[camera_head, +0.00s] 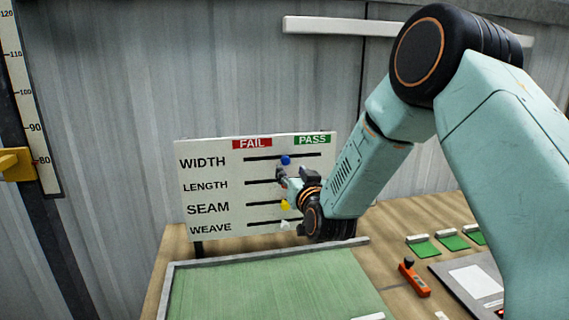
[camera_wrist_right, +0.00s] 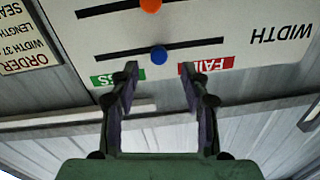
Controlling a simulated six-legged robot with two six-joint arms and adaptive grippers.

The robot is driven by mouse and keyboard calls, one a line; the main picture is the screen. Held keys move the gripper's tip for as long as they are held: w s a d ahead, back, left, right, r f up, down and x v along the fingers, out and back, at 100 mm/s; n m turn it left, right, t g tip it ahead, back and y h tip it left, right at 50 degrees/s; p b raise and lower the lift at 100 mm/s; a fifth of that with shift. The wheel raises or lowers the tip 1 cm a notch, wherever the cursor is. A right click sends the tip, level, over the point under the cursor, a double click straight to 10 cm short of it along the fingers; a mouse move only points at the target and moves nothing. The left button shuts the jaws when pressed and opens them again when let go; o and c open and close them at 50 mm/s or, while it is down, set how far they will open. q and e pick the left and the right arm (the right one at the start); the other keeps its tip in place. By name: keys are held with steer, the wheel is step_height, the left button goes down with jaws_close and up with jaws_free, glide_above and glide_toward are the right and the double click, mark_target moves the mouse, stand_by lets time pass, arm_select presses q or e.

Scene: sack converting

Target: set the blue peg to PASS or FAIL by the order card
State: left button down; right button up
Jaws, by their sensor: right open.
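The blue peg (camera_head: 286,160) sits near the middle of the WIDTH slot on the white board (camera_head: 215,172), between the red FAIL label (camera_head: 252,143) and the green PASS label (camera_head: 312,139). My right gripper (camera_head: 290,178) is in front of the board, at about the LENGTH row. In the right wrist view, which is upside down, the right gripper (camera_wrist_right: 158,72) is open and empty. The blue peg (camera_wrist_right: 159,55) shows just beyond and between its fingertips, not gripped. Part of the order card (camera_wrist_right: 25,40) shows at the left, its text cut off. My left gripper is not in view.
An orange peg (camera_wrist_right: 150,5) is on the neighbouring slot. A yellow peg (camera_head: 285,205) and a white peg (camera_head: 285,225) sit lower. A green mat (camera_head: 270,285), an orange tool (camera_head: 414,278) and several green pads are on the table. A ruler (camera_head: 30,100) stands left.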

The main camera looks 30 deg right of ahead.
mark_target(286, 162)
steer(key=shift+w+d+r, duration=0.25)
steer(key=shift+w+d, duration=0.15)
steer(key=shift+w, duration=0.25)
steer(key=x, duration=0.5)
steer(key=shift+a+f+p, duration=0.3)
steer(key=shift+a, duration=0.05)
steer(key=shift+s+d+r, duration=0.2)
steer(key=shift+s+r, duration=0.1)
steer(key=shift+w+a+f, duration=0.15)
steer(key=shift+w+f, duration=0.1)
steer(key=shift+w, duration=0.15)
steer(key=c, duration=0.4)
steer(key=shift+s, duration=0.15)
steer(key=c, duration=0.5)
steer(key=shift+r, duration=0.1)
jaws_close()
